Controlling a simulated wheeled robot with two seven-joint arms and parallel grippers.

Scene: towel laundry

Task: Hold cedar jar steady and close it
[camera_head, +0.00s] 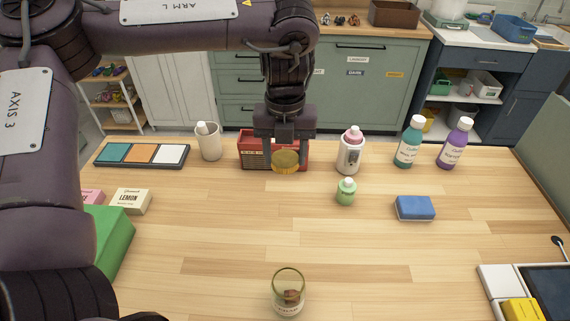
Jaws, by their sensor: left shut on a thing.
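The cedar jar (289,301) is a small clear glass with brown pieces inside and a pale label. It stands upright and open-topped at the front middle of the wooden table. My left gripper (285,148) points down at the back middle of the table, far behind the jar. It is shut on a round golden-brown lid (285,162), held in front of a red radio-like box. The fingertips are partly hidden by the lid. My right gripper is not in view, and nothing touches the jar.
A red box (256,150), a white-and-pink bottle (350,150), a small green bottle (346,191), teal (409,142) and purple (455,144) bottles stand at the back. A blue sponge (414,208) lies right. The table between lid and jar is clear.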

